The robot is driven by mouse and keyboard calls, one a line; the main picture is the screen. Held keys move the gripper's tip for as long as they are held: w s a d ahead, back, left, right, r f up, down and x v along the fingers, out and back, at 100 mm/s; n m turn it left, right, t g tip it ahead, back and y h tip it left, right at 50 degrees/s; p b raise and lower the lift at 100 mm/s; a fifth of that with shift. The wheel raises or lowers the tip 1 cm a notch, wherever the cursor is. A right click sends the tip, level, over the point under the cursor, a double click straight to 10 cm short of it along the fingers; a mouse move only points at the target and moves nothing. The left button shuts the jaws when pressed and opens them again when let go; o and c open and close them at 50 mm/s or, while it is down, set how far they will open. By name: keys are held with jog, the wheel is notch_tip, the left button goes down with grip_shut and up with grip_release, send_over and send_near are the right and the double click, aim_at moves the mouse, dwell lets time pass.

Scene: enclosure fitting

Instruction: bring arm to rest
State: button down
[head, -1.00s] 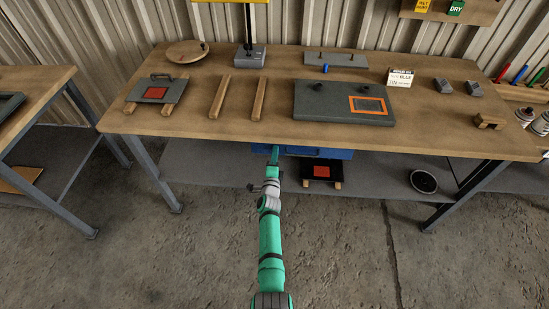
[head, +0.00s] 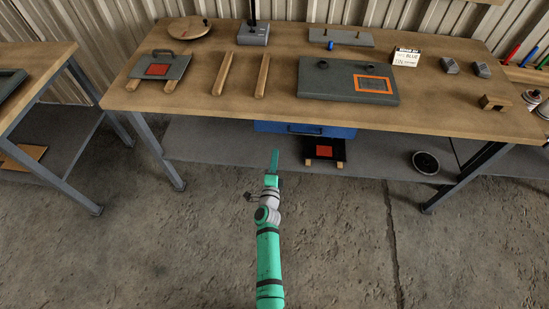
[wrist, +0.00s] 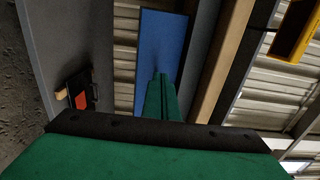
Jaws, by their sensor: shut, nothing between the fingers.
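My green gripper (head: 275,156) is shut and empty. It is in front of the workbench, below the level of the tabletop (head: 200,112), over the concrete floor. In the wrist view my gripper fingers (wrist: 160,78) are together, with the blue drawer (wrist: 162,35) beyond them. The blue drawer also shows under the bench top in the head view (head: 285,128). My arm reaches forward from the bottom of the head view and touches nothing that I can see.
On the bench are a grey enclosure panel with an orange frame (head: 347,82), two wooden rails (head: 222,73), and a grey plate with a red square (head: 159,68). A dark red-marked plate (head: 324,151) and a round dark part (head: 426,163) are on the lower shelf. The floor in front is clear.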

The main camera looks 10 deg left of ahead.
jog(key=shift+s, duration=0.25)
jog(key=s+d+n+g, duration=0.1)
jog(key=s+d+n, duration=0.3)
jog(key=s, duration=0.9)
jog(key=s+d+n, duration=0.2)
jog(key=s+n, duration=0.3)
jog(key=s, duration=0.9)
jog(key=s+r+n, duration=0.4)
jog(key=s+r, duration=0.3)
jog(key=s, duration=0.4)
jog(key=s+r+n+g, duration=0.1)
jog(key=s+r+n, duration=0.4)
jog(key=s+r, duration=0.3)
jog(key=s, duration=0.3)
jog(key=shift+r+g, duration=0.3)
